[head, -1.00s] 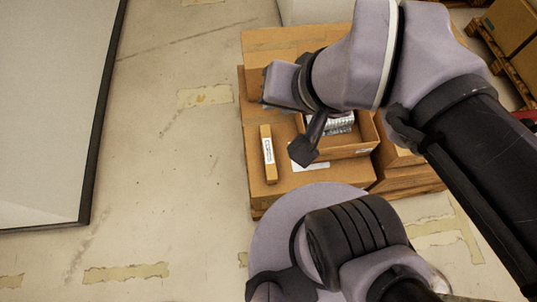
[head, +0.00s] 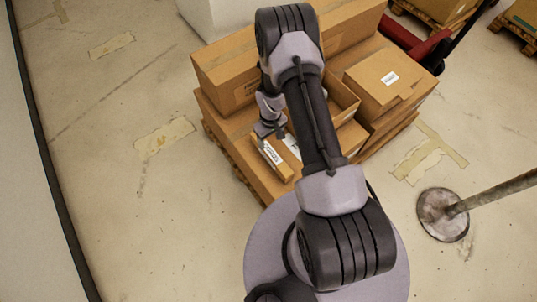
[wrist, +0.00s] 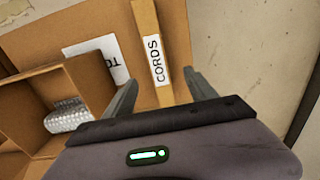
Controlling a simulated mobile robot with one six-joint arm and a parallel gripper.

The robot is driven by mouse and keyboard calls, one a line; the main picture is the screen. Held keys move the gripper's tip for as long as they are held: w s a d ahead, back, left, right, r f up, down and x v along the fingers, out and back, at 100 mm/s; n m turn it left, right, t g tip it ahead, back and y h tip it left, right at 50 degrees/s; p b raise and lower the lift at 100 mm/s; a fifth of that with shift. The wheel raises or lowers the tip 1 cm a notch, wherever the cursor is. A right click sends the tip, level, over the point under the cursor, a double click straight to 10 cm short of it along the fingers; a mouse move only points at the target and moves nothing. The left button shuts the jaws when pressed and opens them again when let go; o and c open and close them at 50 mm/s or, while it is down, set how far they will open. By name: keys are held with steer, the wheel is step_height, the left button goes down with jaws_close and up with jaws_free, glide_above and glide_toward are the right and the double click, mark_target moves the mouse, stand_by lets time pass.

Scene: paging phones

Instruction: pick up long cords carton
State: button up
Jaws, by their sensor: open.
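The long cords carton (head: 272,157) is a narrow brown box with a white label, lying on top of a larger cardboard box. In the wrist view the cords carton (wrist: 152,50) shows its "CORDS" label, and its near end lies between my fingers. My gripper (wrist: 166,90) is open, with one finger on each side of the carton and no visible contact. In the head view my gripper (head: 270,130) is over the carton's far end. The wrist housing hides nothing of the label.
An open box (wrist: 55,105) with bubble-wrapped goods stands left of the carton in the wrist view. A closed labelled box (head: 385,78) and a long box (head: 225,80) share the pallet. A post with a round base (head: 443,214) stands at right. The floor at left is clear.

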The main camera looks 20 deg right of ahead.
mark_target(271, 153)
step_height(271, 153, down, 10)
steer(key=b, duration=0.3)
steer(key=shift+d+r, duration=0.1)
steer(key=f+b, duration=0.2)
steer(key=f, duration=0.1)
steer(key=f+b, duration=0.1)
steer(key=f, duration=0.1)
steer(key=shift+w+d+f+b, duration=0.1)
steer(key=shift+w+d+b, duration=0.15)
steer(key=shift+b, duration=0.1)
steer(key=shift+r, duration=0.2)
jaws_close()
